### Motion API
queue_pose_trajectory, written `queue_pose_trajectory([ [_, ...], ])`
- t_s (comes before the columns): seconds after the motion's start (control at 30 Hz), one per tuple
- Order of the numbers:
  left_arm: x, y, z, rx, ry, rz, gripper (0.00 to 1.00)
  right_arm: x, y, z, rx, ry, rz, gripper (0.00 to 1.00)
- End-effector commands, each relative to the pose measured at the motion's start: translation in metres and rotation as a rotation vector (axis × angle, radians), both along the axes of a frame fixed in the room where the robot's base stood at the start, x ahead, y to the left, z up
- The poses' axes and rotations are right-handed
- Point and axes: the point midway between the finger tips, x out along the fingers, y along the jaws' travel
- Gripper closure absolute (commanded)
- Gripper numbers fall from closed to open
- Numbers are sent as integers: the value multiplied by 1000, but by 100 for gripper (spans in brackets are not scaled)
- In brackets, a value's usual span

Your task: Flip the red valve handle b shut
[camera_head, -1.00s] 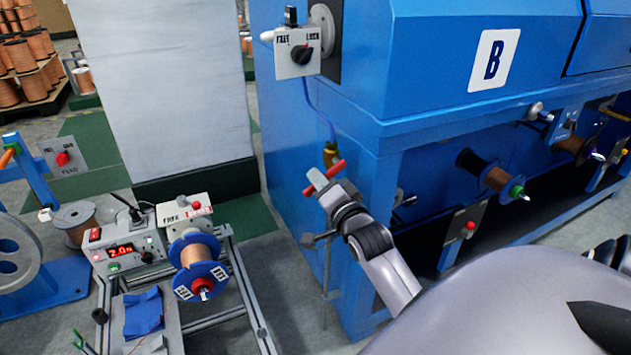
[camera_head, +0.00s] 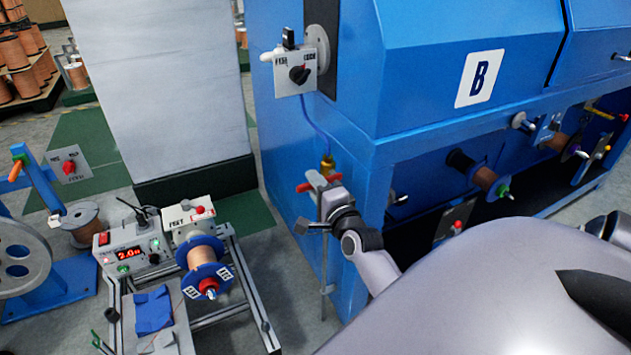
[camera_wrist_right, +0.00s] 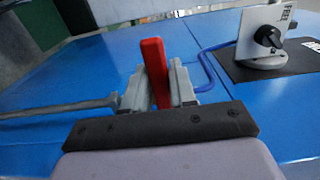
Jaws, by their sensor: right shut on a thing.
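The red valve handle (camera_head: 304,188) is on the side of the blue machine marked B, just below a brass fitting (camera_head: 327,164) with a blue hose. My right gripper (camera_head: 319,183) is at the handle, its fingers hiding the handle's middle. In the right wrist view, the red handle (camera_wrist_right: 153,62) stands between the two grey fingers, and the gripper (camera_wrist_right: 156,85) is shut on it. The handle lies nearly level in the head view. The valve body behind the fingers is mostly hidden. My left gripper is not in view.
A switch box (camera_head: 295,70) is fixed to the machine (camera_head: 420,90) above the valve. A thin grey rod (camera_head: 324,265) stands below the handle. A bench with a copper spool (camera_head: 200,253) and a control box (camera_head: 128,252) is at lower left.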

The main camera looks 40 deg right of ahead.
Motion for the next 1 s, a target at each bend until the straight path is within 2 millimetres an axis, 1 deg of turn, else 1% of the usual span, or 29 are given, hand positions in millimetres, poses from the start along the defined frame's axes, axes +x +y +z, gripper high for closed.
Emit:
queue_pose_trajectory([
  [0.03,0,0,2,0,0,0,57,1,-2,6,1,-12,-5,100],
  [0.5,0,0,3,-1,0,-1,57,1,-2,6,15,-18,-4,100],
  [0.53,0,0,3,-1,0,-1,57,1,-2,6,15,-18,-4,64],
  [0.57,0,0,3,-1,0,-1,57,1,-2,6,15,-18,-4,55],
  [0.6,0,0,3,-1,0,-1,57,1,-2,5,14,-17,-4,53],
  [0.87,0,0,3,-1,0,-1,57,0,-1,3,15,-10,-1,53],
  [1.0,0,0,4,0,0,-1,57,-8,2,2,17,-7,-1,53],
])
